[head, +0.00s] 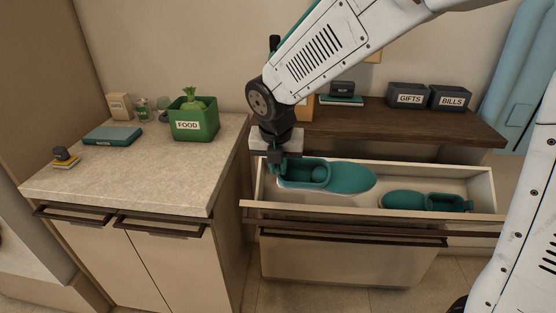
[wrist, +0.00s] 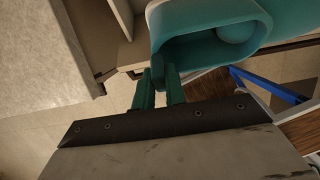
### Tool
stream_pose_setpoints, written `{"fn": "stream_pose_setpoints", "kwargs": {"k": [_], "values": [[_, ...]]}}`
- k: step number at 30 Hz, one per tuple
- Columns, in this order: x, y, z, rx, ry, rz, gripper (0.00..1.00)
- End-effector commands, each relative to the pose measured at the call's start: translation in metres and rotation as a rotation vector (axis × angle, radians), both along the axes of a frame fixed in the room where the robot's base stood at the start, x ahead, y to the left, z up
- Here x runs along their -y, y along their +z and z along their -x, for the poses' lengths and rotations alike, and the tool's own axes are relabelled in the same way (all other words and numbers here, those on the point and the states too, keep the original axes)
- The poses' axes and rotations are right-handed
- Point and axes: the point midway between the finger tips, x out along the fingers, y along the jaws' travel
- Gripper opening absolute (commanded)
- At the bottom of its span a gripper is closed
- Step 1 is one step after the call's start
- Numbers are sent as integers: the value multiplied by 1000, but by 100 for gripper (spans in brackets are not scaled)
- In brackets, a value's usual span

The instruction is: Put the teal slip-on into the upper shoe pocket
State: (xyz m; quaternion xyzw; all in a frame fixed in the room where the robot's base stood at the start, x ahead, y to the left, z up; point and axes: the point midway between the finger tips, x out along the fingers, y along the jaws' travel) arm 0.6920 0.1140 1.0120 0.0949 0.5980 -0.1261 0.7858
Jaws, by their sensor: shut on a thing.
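A teal slip-on (head: 350,178) is held by its rim at the heel end. My gripper (head: 277,163) is shut on it, over the left part of the open drawer (head: 470,180). The held slip-on's opening and rim also show in the wrist view (wrist: 205,43), at the fingertips (wrist: 160,80). The slip-on looks raised above the drawer floor, though the gap is hard to judge. A second teal slip-on (head: 405,200) lies in the drawer's right part. I cannot make out the upper shoe pocket in either view.
A stone counter (head: 130,170) at left bears a green FOOD bin (head: 195,120) and a teal book (head: 113,136). Behind the drawer, a dark wooden top (head: 400,122) bears GIFTS (head: 408,95) and BILLS (head: 451,98) boxes. A light-blue thing (head: 515,60) stands at far right.

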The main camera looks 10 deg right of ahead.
Motion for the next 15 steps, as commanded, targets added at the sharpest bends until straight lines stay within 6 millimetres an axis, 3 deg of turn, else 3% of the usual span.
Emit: {"fn": "stream_pose_setpoints", "kwargs": {"k": [15], "values": [[12, -50, -37, -1, 0, 1, 0]]}}
